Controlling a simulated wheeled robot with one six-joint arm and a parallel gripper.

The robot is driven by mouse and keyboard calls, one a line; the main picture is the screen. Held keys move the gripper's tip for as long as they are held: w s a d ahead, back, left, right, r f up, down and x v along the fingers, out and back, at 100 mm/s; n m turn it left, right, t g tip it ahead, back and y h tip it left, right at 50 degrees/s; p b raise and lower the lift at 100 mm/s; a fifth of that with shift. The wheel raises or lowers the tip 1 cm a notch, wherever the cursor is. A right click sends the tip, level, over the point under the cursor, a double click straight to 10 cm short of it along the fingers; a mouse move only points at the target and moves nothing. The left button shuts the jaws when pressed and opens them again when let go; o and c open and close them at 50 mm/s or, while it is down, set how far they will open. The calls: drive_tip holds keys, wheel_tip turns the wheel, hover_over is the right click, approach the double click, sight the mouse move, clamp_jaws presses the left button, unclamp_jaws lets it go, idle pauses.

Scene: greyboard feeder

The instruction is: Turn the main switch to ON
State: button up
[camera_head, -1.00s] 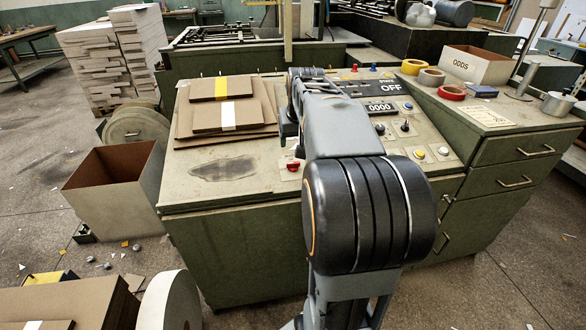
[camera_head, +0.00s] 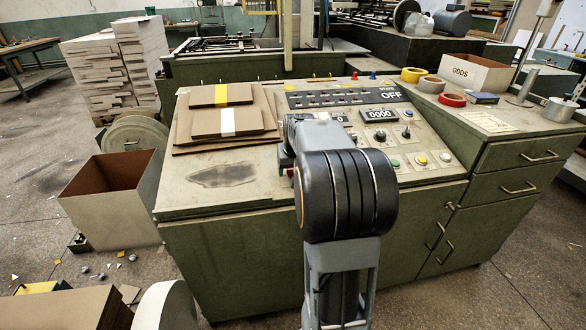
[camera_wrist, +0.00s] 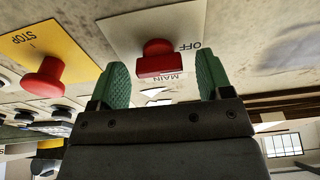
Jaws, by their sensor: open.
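The main switch is a red knob (camera_wrist: 160,60) on a pale plate (camera_wrist: 125,30) marked MAIN and OFF, upside down in the wrist view. My gripper (camera_wrist: 163,66) is open, its two green fingers on either side of the knob with a gap to each. I cannot tell how deep the knob sits between them. In the head view my arm hides nearly all of the switch; only a bit of red shows at the left edge of the arm. The state display (camera_head: 391,95) on the console reads OFF.
A red STOP button (camera_wrist: 45,78) on a yellow plate stands beside the switch. The console panel (camera_head: 440,143) holds several knobs and coloured buttons, with a counter (camera_head: 380,115) reading 0000. Stacked boards (camera_head: 221,122) lie left of my arm. A worn bare patch (camera_head: 222,174) lies in front of them.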

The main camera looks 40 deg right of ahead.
drive_tip(key=c, duration=0.9)
drive_tip(key=shift+m, duration=0.3)
drive_tip(key=m+p, duration=0.1)
drive_tip(key=m, duration=0.2)
drive_tip(key=shift+r, duration=0.1)
drive_tip(key=m+g+p, duration=0.1)
drive_tip(key=m, duration=0.4)
drive_tip(key=shift+h, duration=0.4)
drive_tip(key=m, duration=0.5)
drive_tip(key=shift+g+p, duration=0.3)
drive_tip(key=shift+g, duration=0.1)
drive_tip(key=shift+m, duration=2.2)
drive_tip(key=shift+g, duration=0.3)
